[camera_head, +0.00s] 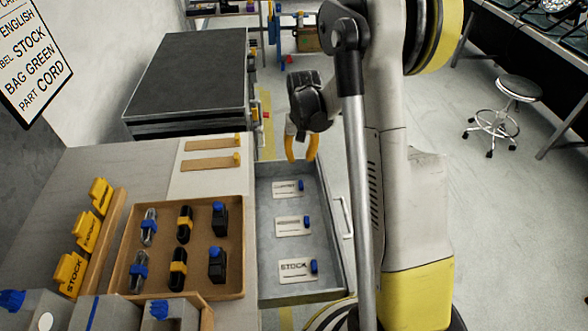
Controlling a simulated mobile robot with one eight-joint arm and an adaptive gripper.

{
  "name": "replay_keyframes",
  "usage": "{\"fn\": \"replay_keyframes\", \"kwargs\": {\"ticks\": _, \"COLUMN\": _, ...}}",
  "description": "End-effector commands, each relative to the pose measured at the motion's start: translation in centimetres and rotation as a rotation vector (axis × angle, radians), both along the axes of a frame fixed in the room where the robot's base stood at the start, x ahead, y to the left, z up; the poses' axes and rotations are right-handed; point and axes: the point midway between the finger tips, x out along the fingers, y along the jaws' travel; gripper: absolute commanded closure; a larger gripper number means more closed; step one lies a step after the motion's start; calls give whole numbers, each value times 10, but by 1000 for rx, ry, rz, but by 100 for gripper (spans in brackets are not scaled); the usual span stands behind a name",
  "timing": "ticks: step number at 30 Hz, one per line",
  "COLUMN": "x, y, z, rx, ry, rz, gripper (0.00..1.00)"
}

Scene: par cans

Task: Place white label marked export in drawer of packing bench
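The open grey metal drawer (262,245) of the packing bench (45,180) is in the middle of the head view. Three white labels with blue tabs lie in it in a column. The near label (293,271) reads STOCK. The print on the middle label (292,226) and the far label (286,189) is too small to read surely, so I cannot tell which is the export one. My gripper (301,154) hangs over the drawer's far end, beyond the far label. Its yellow fingers look apart, with nothing seen between them.
A brown tray (128,293) of black, blue and yellow items stands left of the drawer. Yellow tags, one reading STOCK (71,270), stand on a wooden rack. Two tan strips (210,162) lie behind the tray. A dark-topped cabinet (190,75) stands behind. A stool (518,88) is on open floor.

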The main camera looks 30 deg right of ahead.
Motion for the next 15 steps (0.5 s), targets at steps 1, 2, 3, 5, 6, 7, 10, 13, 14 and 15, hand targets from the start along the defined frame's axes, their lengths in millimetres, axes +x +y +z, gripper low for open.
{"fn": "replay_keyframes", "kwargs": {"ticks": 1, "x": -4, "y": 8, "z": 17, "rx": -6, "ry": -18, "rz": 15, "gripper": 70}}
{"fn": "replay_keyframes", "kwargs": {"ticks": 2, "x": -6, "y": 13, "z": 27, "rx": -10, "ry": -32, "rz": 25, "gripper": 70}}
{"fn": "replay_keyframes", "kwargs": {"ticks": 3, "x": -10, "y": 20, "z": 42, "rx": -17, "ry": -53, "rz": 38, "gripper": 70}}
{"fn": "replay_keyframes", "kwargs": {"ticks": 5, "x": -18, "y": 32, "z": 66, "rx": -27, "ry": -88, "rz": 61, "gripper": 70}}
{"fn": "replay_keyframes", "kwargs": {"ticks": 6, "x": -24, "y": 40, "z": 81, "rx": -33, "ry": -113, "rz": 77, "gripper": 70}}
{"fn": "replay_keyframes", "kwargs": {"ticks": 7, "x": -29, "y": 45, "z": 91, "rx": -38, "ry": -130, "rz": 88, "gripper": 70}}
{"fn": "replay_keyframes", "kwargs": {"ticks": 10, "x": -48, "y": 64, "z": 123, "rx": -53, "ry": -190, "rz": 127, "gripper": 70}}
{"fn": "replay_keyframes", "kwargs": {"ticks": 13, "x": -70, "y": 83, "z": 150, "rx": -68, "ry": -251, "rz": 166, "gripper": 70}}
{"fn": "replay_keyframes", "kwargs": {"ticks": 14, "x": -77, "y": 88, "z": 157, "rx": -72, "ry": -270, "rz": 177, "gripper": 70}}
{"fn": "replay_keyframes", "kwargs": {"ticks": 15, "x": -86, "y": 95, "z": 165, "rx": -77, "ry": -295, "rz": 192, "gripper": 70}}
